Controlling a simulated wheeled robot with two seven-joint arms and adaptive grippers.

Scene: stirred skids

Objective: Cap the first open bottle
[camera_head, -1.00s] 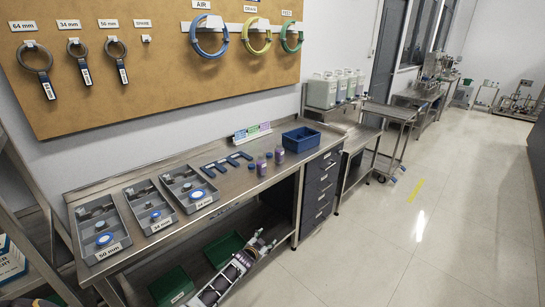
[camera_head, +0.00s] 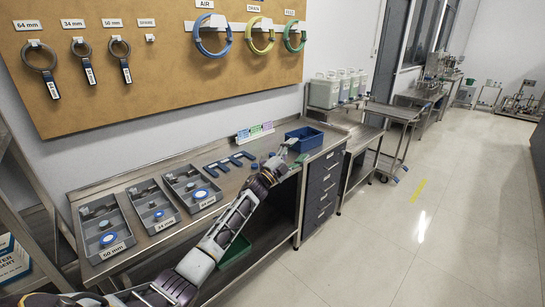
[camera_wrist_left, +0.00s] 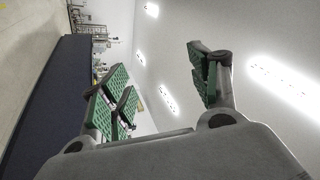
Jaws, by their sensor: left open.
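My left arm reaches across the bench in the head view. My left gripper (camera_head: 296,157) is at the bench's right part, in front of the blue bin. In the left wrist view the left gripper (camera_wrist_left: 160,72) is open, its green-padded fingers wide apart with nothing between them. A small blue cap (camera_head: 254,166) shows on the bench just left of my wrist. The bottles are hidden behind my arm and gripper, so I cannot tell which is open. My right gripper is not in view.
A blue bin (camera_head: 299,133) stands at the bench's right end. Blue bracket-shaped pieces (camera_head: 229,162) lie left of the gripper. Grey labelled trays (camera_head: 103,228) fill the bench's left part. A green crate (camera_head: 234,250) is on the lower shelf. The floor at right is clear.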

